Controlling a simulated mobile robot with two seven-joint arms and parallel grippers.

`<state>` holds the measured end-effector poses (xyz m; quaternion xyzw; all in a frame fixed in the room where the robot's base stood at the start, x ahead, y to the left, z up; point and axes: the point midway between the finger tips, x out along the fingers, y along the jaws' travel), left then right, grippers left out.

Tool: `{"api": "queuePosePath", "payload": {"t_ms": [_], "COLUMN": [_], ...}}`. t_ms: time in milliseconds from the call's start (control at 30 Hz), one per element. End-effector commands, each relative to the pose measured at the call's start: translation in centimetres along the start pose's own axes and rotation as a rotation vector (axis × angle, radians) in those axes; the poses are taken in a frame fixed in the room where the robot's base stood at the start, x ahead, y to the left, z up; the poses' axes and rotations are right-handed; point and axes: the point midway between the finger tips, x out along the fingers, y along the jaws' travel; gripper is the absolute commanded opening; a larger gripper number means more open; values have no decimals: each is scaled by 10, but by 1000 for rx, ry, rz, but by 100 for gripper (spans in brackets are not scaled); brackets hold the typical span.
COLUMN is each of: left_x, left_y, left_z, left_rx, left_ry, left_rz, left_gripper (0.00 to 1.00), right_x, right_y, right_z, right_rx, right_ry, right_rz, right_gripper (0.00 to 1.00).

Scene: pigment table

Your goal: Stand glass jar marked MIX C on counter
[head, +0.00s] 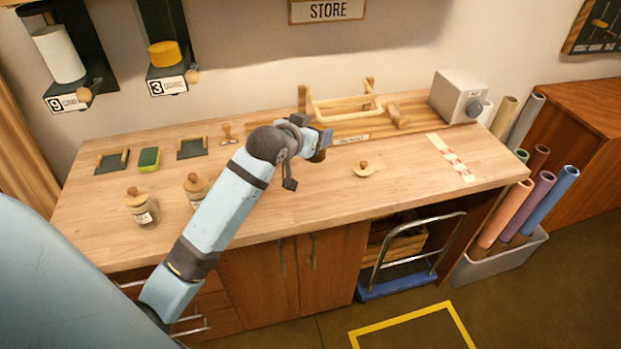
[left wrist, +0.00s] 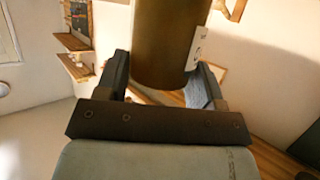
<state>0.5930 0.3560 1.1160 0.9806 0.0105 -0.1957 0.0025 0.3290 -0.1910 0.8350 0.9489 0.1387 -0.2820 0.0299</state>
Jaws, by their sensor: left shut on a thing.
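My left gripper (head: 308,156) is above the middle of the wooden counter (head: 320,205). In the left wrist view its two fingers (left wrist: 163,84) are shut on a brownish cylindrical jar (left wrist: 165,40). A white label shows at the jar's right edge; its text cannot be read. In the head view the held jar is mostly hidden behind the gripper. Two glass jars with wooden lids, one at the front left (head: 142,209) and one beside my arm (head: 195,187), stand on the counter. Their labels are too small to read. My right gripper is out of view.
A loose round wooden lid (head: 363,171) lies right of my gripper. A wooden rack (head: 345,108) and a grey box (head: 458,96) stand at the back. A green sponge (head: 149,159) lies between dark trays. The front middle and right are mostly clear, apart from red-white tape (head: 449,157).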

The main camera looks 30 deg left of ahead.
Motion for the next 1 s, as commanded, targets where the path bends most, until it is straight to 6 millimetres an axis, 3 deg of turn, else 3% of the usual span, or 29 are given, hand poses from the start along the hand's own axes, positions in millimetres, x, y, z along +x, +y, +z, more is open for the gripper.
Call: {"api": "queuePosePath", "payload": {"t_ms": [100,300,767,1000], "left_x": [13,29,50,51], "left_y": [0,0,0,0], "left_z": [32,72,121,124], "left_rx": [0,-1,0,1], "left_ry": [-4,-2,0,3], "left_rz": [0,0,0,0], "left_gripper": [32,32,32,32], "right_x": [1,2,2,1], "right_y": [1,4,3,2], "right_z": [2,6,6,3], "right_rx": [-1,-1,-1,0], "right_ry": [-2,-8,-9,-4], "right_rz": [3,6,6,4], "right_gripper": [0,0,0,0]}}
